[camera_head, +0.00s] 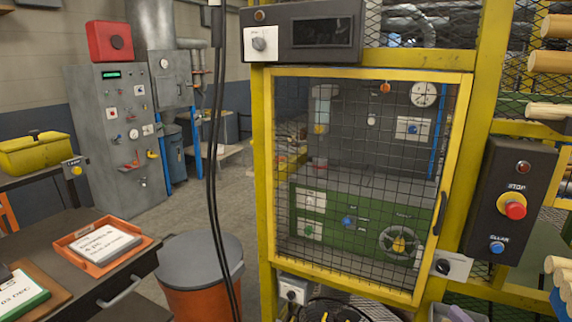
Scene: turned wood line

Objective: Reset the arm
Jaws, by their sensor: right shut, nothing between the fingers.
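My right gripper (345,309) shows only as a dark shape at the bottom edge, below the yellow-framed mesh door (358,185). It is shut with nothing held, and most of it is cut off by the frame. It is apart from the items on the bench at left. My left gripper is not in view.
The mesh door is closed in its yellow frame. A stop and clear button box (508,200) is at right, near stacked wood rods (553,60). A lidded orange bin (202,275) stands left of the door. A dark bench (120,280) holds an orange tray (72,240).

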